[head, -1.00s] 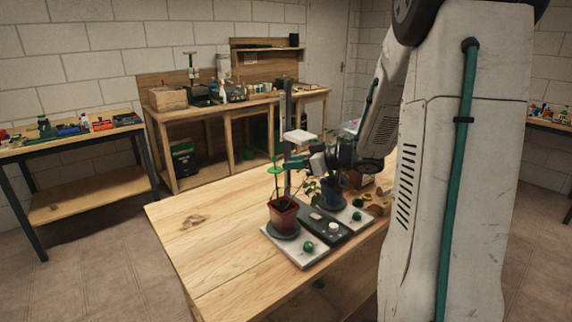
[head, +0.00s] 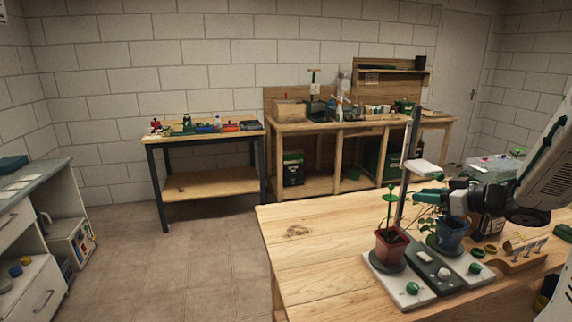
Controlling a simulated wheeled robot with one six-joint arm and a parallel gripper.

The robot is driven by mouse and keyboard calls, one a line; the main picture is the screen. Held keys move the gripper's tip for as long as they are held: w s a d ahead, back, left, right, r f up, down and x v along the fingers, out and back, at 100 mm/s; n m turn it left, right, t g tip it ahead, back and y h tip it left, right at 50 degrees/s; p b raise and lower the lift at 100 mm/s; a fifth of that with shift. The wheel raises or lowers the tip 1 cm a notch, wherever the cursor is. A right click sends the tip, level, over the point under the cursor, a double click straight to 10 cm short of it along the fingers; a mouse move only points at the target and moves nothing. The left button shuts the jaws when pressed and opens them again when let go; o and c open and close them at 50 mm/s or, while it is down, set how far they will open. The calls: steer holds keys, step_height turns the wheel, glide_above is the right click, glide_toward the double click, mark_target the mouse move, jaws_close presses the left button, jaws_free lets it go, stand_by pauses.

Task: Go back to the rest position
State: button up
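My gripper (head: 428,197) is at the right of the wooden table, in front of the dark upright post and just above the blue pot (head: 451,234). Its teal fingers point left, near the blue pot's leafy seedling (head: 432,240). They are too small and overlapped to tell whether they are open or shut, or touching the plant. A red pot (head: 391,247) with a tall green seedling stands to the left on the rack's base (head: 402,291).
The wooden table (head: 310,240) is bare on its left. Green knobs, a white lamp head (head: 423,168) and a wooden holder (head: 520,257) are close to the arm. Workbenches line the back wall. A grey-topped cabinet (head: 38,185) stands left; the floor between is clear.

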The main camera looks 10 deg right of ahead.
steer(key=s+d+f+m+g+h, duration=0.1)
steer(key=d+f+m+h, duration=0.1)
steer(key=d+h, duration=0.3)
steer(key=s+d+f+m+g+h, duration=0.2)
steer(key=d+h, duration=0.2)
steer(key=d, duration=0.2)
steer(key=s+a+r+m+g+h, duration=0.1)
steer(key=s+a+m+g+h, duration=0.2)
steer(key=s+g, duration=0.3)
steer(key=s+a+r+g+y, duration=0.1)
steer(key=s+a+y, duration=0.1)
steer(key=s+a, duration=0.4)
steer(key=s+a+r+n+y, duration=0.1)
steer(key=s+a, duration=0.4)
steer(key=a, duration=0.9)
steer(key=s+a+r+n+g+y, duration=0.1)
steer(key=s+a+r+y, duration=0.2)
steer(key=s+a, duration=0.3)
steer(key=a, duration=0.4)
steer(key=shift+s+a+g, duration=0.3)
steer(key=shift+s, duration=0.05)
steer(key=shift+d, duration=0.1)
